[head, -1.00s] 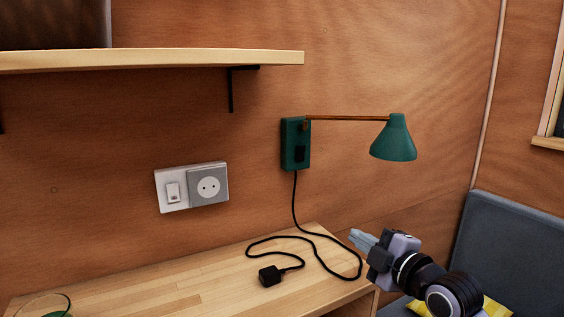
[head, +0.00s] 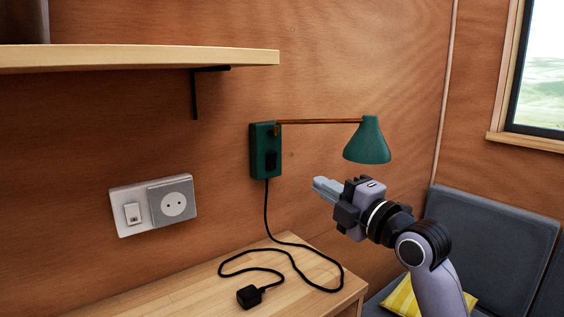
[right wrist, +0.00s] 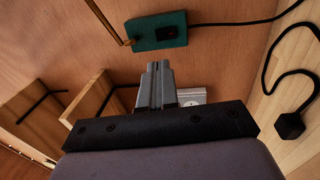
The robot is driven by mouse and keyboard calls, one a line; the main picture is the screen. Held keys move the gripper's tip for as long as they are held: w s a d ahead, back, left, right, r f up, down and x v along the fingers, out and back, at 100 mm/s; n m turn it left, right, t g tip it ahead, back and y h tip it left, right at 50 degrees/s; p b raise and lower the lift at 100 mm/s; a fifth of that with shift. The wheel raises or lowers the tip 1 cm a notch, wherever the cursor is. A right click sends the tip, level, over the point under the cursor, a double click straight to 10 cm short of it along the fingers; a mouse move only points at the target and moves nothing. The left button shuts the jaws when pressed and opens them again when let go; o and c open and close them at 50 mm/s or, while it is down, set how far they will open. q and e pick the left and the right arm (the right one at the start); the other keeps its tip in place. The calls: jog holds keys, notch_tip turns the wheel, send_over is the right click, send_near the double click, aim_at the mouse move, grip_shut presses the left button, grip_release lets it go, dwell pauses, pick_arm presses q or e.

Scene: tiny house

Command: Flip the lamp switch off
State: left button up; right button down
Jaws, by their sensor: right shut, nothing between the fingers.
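The green wall lamp has a box-shaped base (head: 265,150) on the wooden wall. A thin brown arm runs right from it to a green cone shade (head: 367,141). A black switch (head: 271,160) sits low on the base; it also shows in the right wrist view (right wrist: 167,33). Whether it is on or off is too small to tell. My right gripper (head: 318,186) is shut and empty, below and right of the base and apart from it. In the right wrist view its fingers (right wrist: 158,66) point toward the wall near the lamp base. My left gripper is not in view.
A wall plate with a switch and socket (head: 152,204) is left of the lamp. A shelf (head: 140,57) juts out above. The lamp's black cord and plug (head: 249,296) lie on the wooden desk (head: 190,300). A grey seat back (head: 490,240) is at right.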

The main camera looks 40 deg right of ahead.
jog(key=p, duration=0.4)
send_near(274, 158)
jog(key=w, duration=0.3)
jog(key=w+r, duration=0.1)
jog(key=w, duration=0.1)
jog(key=shift+w+d, duration=0.1)
jog(key=shift+d, duration=0.1)
jog(key=shift+w+d, duration=0.1)
jog(key=shift+w, duration=0.7)
jog(key=shift+f, duration=0.1)
